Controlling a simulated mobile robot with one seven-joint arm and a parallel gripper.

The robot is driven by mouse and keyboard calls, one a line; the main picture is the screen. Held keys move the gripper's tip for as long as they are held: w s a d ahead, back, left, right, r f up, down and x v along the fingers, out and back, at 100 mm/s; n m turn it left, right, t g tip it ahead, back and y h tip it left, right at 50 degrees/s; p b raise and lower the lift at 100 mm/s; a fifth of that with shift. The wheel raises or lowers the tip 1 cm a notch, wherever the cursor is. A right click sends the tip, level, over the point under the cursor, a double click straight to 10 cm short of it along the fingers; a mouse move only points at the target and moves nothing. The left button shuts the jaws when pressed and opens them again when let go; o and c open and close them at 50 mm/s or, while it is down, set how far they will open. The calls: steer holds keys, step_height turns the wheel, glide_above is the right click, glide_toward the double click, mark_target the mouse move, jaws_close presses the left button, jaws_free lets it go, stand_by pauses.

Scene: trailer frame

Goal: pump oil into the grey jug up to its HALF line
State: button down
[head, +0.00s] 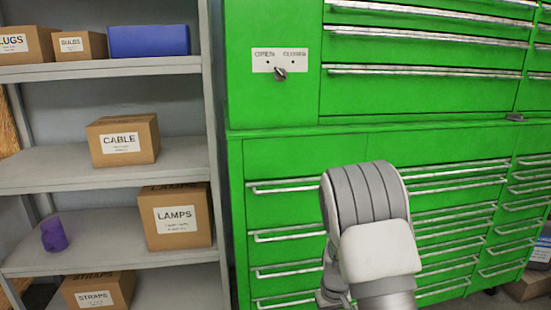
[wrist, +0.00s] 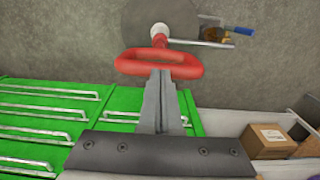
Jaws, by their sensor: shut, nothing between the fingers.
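In the wrist view a red loop handle (wrist: 160,67) lies just ahead of my gripper (wrist: 167,72). The fingers are shut with nothing between them, their tips overlapping the handle in the picture; I cannot tell whether they touch it. Beyond the handle are a white knob-like fitting (wrist: 160,30) and a pale bar (wrist: 205,43) running right, over a dark grey round top (wrist: 130,20). By the bar's right end is a small object with amber (wrist: 213,34) in it and a blue part (wrist: 244,30); I cannot tell whether it is the grey jug. The head view shows neither jug nor pump.
A green drawer cabinet (head: 280,155) with a rotary switch (head: 280,73) stands behind my arm in the head view. Left of it, a grey shelf unit (head: 100,178) holds cardboard boxes (head: 128,155), a blue bin (head: 148,40) and a purple object (head: 54,234).

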steer(key=shift+s+f+b, duration=0.1)
steer(key=shift+f+b, duration=0.2)
steer(key=shift+f, duration=0.35)
step_height(320, 180, up, 12)
steer(key=p, duration=0.8)
steer(key=shift+f, duration=0.25)
stand_by(0.4)
